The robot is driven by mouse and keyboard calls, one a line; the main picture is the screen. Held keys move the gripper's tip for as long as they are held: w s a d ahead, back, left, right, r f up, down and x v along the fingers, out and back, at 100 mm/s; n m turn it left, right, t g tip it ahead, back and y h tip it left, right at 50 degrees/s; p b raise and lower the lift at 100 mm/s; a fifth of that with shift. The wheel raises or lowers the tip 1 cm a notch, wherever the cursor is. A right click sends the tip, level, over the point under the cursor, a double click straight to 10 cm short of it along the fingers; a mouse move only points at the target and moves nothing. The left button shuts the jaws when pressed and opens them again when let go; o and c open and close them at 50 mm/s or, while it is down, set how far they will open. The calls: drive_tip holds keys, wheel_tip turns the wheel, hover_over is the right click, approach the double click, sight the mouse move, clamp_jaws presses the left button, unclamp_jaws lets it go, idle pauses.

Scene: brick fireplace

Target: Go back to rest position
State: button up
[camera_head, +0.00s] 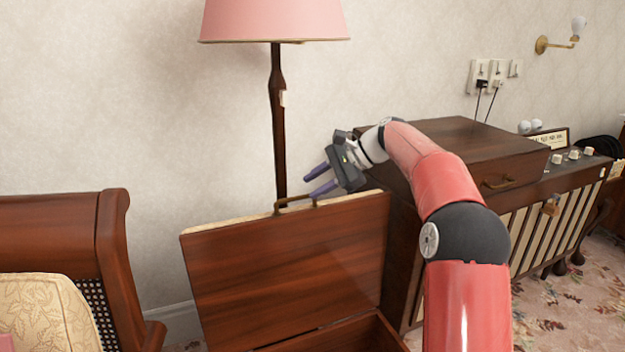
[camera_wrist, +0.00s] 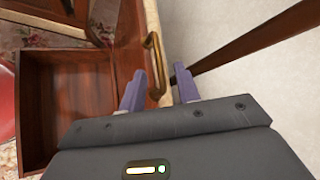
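My gripper (camera_head: 317,180) is at the top edge of a raised wooden lid (camera_head: 290,265), close to the lid's handle. Whether a finger touches the lid or handle cannot be told. The lid stands open above a wooden box (camera_head: 345,335), which looks empty in the wrist view (camera_wrist: 70,100).
A floor lamp (camera_head: 277,120) with a pink shade stands behind the lid. A wooden cabinet (camera_head: 470,145) is at right, beside my arm. A wooden chair (camera_head: 110,260) with a cushion (camera_head: 45,310) is at left. The pale wall (camera_head: 120,90) is close behind.

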drive_tip(key=s+d+n+t+h, duration=0.2)
drive_tip(key=s+n+h, duration=0.45)
drive_tip(key=s, duration=1.45)
drive_tip(key=s+d+f+n+t+h, duration=0.1)
drive_tip(key=s+d+f+n+h, duration=0.1)
drive_tip(key=s, duration=0.7)
drive_tip(key=s+d+f+n+h, duration=0.2)
drive_tip(key=s+f, duration=0.4)
drive_tip(key=s, duration=0.4)
drive_tip(key=d+n, duration=0.1)
drive_tip(key=d, duration=0.1)
drive_tip(key=shift+s+d+f+t, duration=0.15)
drive_tip(key=shift+d+f+t, duration=0.15)
drive_tip(key=shift+f+t, duration=0.1)
